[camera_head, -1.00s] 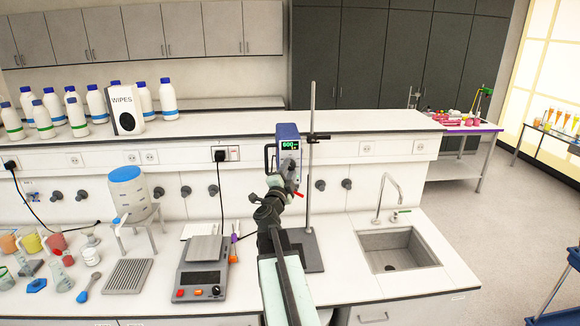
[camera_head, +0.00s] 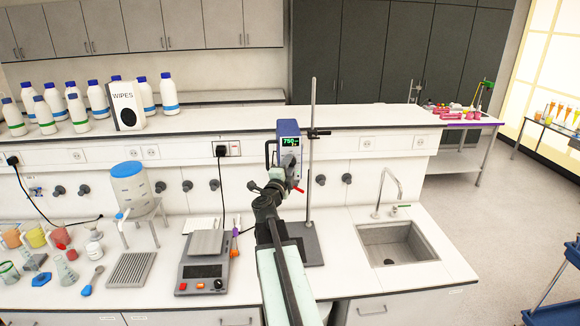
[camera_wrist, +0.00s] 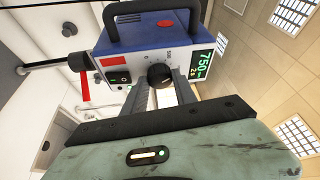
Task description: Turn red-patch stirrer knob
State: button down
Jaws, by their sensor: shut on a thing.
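The stirrer (camera_head: 287,135) is a blue and grey box clamped on a tall stand rod, with a lit green display reading about 750. It also shows in the wrist view (camera_wrist: 150,42), with a red patch (camera_wrist: 115,62) on its front panel. Its black round knob (camera_wrist: 160,75) sits to the right of the patch. My gripper (camera_wrist: 163,90) has its two fingers at the knob, one on each side, shut on it. In the head view my gripper (camera_head: 285,172) reaches the stirrer front and hides the knob.
A balance (camera_head: 203,265) stands in front and left of the stand. A sink (camera_head: 397,245) lies to the right. A blue-lidded container (camera_head: 127,185) and several pieces of glassware stand left. The stand rod (camera_head: 312,150) rises close beside my gripper.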

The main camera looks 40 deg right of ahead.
jog(key=c, duration=1)
grip_release()
jog(key=v, duration=0.7)
jog(key=shift+s+a+b, duration=0.15)
jog(key=shift+a+b, duration=0.25)
jog(key=shift+f, duration=0.1)
